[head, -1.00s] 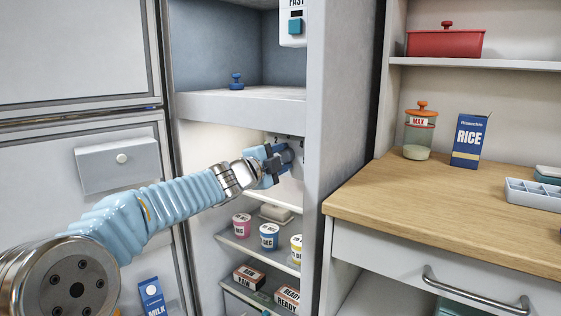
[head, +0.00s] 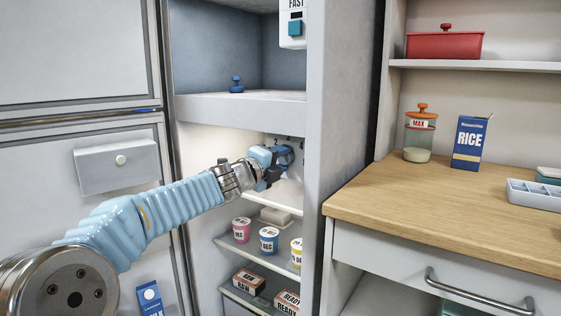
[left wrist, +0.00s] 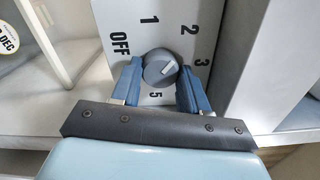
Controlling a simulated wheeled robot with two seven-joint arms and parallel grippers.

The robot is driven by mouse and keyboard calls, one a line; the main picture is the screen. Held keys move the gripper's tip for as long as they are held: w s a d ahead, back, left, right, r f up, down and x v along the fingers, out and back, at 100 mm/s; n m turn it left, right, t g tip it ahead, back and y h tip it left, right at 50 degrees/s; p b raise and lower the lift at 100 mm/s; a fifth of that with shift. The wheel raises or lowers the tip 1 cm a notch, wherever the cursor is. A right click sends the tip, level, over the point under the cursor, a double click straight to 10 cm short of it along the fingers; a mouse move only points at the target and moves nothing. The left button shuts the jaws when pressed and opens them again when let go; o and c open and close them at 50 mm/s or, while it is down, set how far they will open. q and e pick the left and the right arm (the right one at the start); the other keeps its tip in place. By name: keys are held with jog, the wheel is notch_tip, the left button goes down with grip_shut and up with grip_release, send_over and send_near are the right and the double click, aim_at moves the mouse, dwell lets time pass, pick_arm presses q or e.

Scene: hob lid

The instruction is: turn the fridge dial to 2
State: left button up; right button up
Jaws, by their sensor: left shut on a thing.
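The grey round fridge dial (left wrist: 160,68) sits on a white panel (left wrist: 135,14) marked OFF, 1, 2, 3 and 5 in the left wrist view. Its pale pointer line slants to the upper right, seemingly between the 2 (left wrist: 188,29) and the 3 (left wrist: 197,62); the exact reading is hard to tell. My left gripper (left wrist: 160,82) has its blue fingers on both sides of the dial, shut on it. In the head view my left gripper (head: 275,162) is at the panel inside the fridge and mostly hides the dial. My right gripper is not in view.
Below my gripper, fridge shelves hold several tubs (head: 269,240) and boxes (head: 249,281). A shelf with a blue knob (head: 236,85) is above. The fridge's right wall (head: 340,120) stands close beside the gripper. A wooden counter (head: 400,200) lies to the right.

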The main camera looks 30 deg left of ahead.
pick_arm(q)
jog(key=shift+f, duration=0.1)
jog(key=o, duration=1.1)
jog(key=shift+c, duration=0.2)
jog(key=s+a, duration=0.1)
jog(key=s, duration=1.2)
jog(key=shift+s+p, duration=0.35)
jog(key=shift+s, duration=0.05)
